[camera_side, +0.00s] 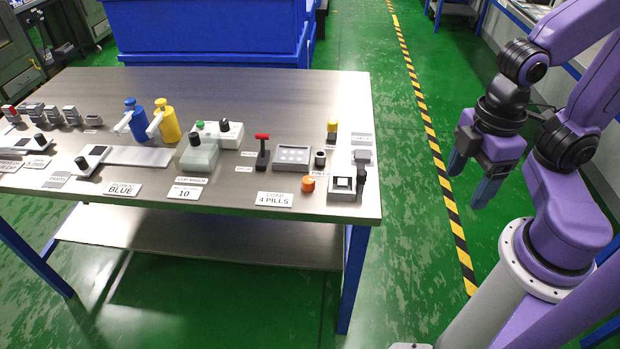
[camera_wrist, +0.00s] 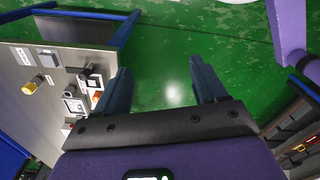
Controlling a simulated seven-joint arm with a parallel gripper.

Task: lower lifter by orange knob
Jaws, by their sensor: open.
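The orange knob (camera_side: 308,184) is a short round knob near the table's front right corner in the side view. To its right stands a pale device (camera_side: 342,170) with a dark-framed window and a black lever (camera_side: 361,178). I cannot tell which part is the lifter. My gripper (camera_side: 470,178) is open and empty, off the table's right side above the green floor, well apart from the knob. In the wrist view my gripper's fingers (camera_wrist: 160,68) are spread with only floor between them. The orange knob is not clear there.
The steel table (camera_side: 225,85) carries a red-handled lever (camera_side: 262,152), a grey panel (camera_side: 292,156), a yellow knob (camera_side: 332,126), and blue (camera_side: 135,120) and yellow (camera_side: 167,124) pump bottles. Blue bins (camera_side: 210,30) stand behind. The space between gripper and table is clear.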

